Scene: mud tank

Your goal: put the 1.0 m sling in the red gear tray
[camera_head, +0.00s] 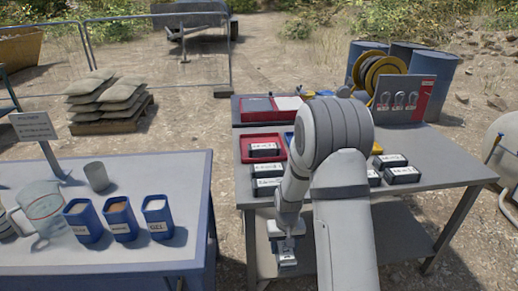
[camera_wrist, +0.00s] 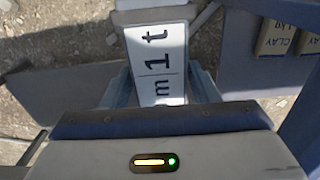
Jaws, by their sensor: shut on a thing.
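My gripper (camera_head: 286,240) is shut on a sling pack with a white label (camera_head: 287,262), held just off the front edge of the right table. The wrist view shows the held sling pack (camera_wrist: 157,62) between the fingers; its label reads sideways "1 t" and, past a line, what looks like "1 m", partly hidden by my gripper (camera_wrist: 165,105). The red gear tray (camera_head: 247,158) lies on the right table, left of my arm. A dark pack with a white label (camera_head: 264,149) sits in it.
More dark labelled packs (camera_head: 268,170) stand in front of the tray, and others (camera_head: 402,174) right of my arm. A shackle board (camera_head: 404,98) and hose reel (camera_head: 380,72) are behind. The left table (camera_head: 150,255) holds blue tubs (camera_head: 120,219) and a jug (camera_head: 42,208).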

